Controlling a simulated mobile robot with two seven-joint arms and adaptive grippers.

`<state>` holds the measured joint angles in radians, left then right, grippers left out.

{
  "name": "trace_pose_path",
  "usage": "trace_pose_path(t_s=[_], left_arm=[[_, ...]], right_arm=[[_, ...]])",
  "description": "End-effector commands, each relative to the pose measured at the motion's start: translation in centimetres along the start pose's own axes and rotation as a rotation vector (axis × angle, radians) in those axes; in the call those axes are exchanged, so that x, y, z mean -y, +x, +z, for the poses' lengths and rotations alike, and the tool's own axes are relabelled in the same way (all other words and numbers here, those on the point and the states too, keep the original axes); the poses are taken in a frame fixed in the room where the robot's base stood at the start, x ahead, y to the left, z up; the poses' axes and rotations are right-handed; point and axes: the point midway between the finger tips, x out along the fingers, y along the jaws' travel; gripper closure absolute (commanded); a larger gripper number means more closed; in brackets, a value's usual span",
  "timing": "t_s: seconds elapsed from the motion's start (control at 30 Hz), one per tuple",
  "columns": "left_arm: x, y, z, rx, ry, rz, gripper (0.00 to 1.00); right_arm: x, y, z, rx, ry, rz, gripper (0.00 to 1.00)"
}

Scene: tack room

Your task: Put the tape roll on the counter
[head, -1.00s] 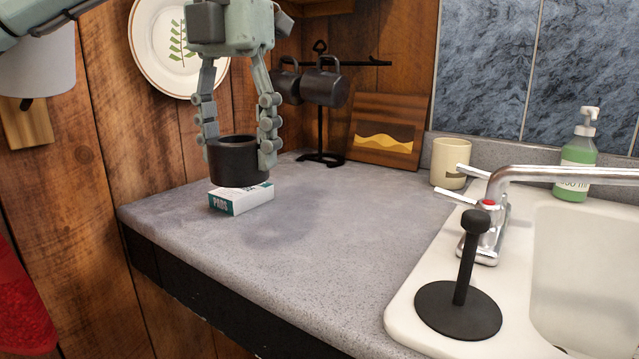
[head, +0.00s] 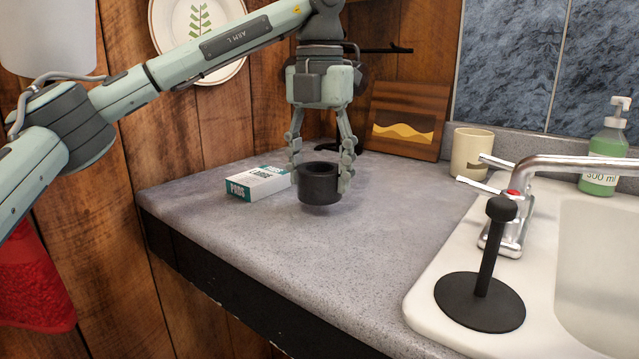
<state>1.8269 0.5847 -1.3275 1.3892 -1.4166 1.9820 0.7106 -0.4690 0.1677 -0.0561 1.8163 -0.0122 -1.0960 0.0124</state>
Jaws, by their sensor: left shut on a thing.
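The black tape roll (head: 319,187) is in the head view, held upright with its hole facing up. My left gripper (head: 320,176) is shut on it, one finger on each side. The roll is low over the grey counter (head: 265,245), with a shadow around its base; I cannot tell for sure whether it touches. My right gripper is not in view.
A small white and teal box (head: 258,184) lies just left of the roll. A cream mug (head: 470,153), a metal tap (head: 512,215) and a black stand (head: 480,300) are at the right by the white sink (head: 430,290). The counter's front middle is clear.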

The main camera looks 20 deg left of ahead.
Motion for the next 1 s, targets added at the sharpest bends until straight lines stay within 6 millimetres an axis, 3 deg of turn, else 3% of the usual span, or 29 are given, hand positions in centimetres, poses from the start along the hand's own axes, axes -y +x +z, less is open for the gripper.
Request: trace_pose_path(t_s=[0.13, 0.5, 0.53, 0.6, 0.7, 1.0], left_arm=[[-0.1, 2.0, -0.1, 0.000, -0.001, -0.001, 0.79], [0.0, 2.5, -0.1, 0.000, -0.001, -0.001, 0.79], [0.0, 2.5, -0.1, 0.000, -0.001, -0.001, 0.39], [0.0, 2.5, -0.1, 0.000, -0.001, -0.001, 0.31], [0.0, 2.4, -0.1, 0.000, -0.001, -0.001, 0.21], [0.0, 2.2, 0.0, 0.001, -0.001, -0.001, 0.21]], right_arm=[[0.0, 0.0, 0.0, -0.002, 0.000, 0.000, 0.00], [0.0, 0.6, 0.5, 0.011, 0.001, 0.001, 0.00], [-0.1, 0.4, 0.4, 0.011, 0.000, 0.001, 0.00], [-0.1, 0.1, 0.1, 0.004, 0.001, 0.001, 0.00], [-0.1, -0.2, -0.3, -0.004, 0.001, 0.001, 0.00], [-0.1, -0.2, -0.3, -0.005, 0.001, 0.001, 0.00]])
